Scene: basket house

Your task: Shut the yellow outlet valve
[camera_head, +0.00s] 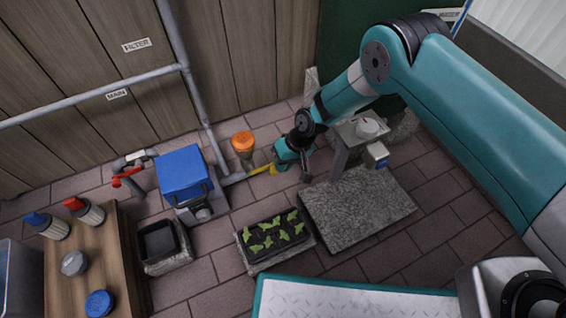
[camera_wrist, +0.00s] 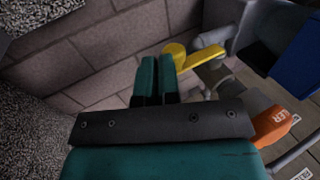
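The yellow outlet valve (camera_head: 262,171) sits low on the pipe to the right of the blue-topped filter unit. Its lever points right, roughly in line with the pipe. In the wrist view the yellow lever (camera_wrist: 205,58) has a round knob at its left end. My gripper (camera_head: 279,164) is low by the lever's free end. In the wrist view its two teal fingers (camera_wrist: 157,62) are close together with nothing visible between them. The fingertips are just left of the knob; I cannot tell whether they touch it.
An orange-capped funnel-like part (camera_head: 243,143) stands just behind the valve. A seedling tray (camera_head: 248,264) and a stone slab (camera_head: 360,229) lie in front. A blue-lidded unit (camera_head: 183,171) and a red-handled valve (camera_head: 127,176) are at left. A grey post (camera_head: 340,160) stands right of my gripper.

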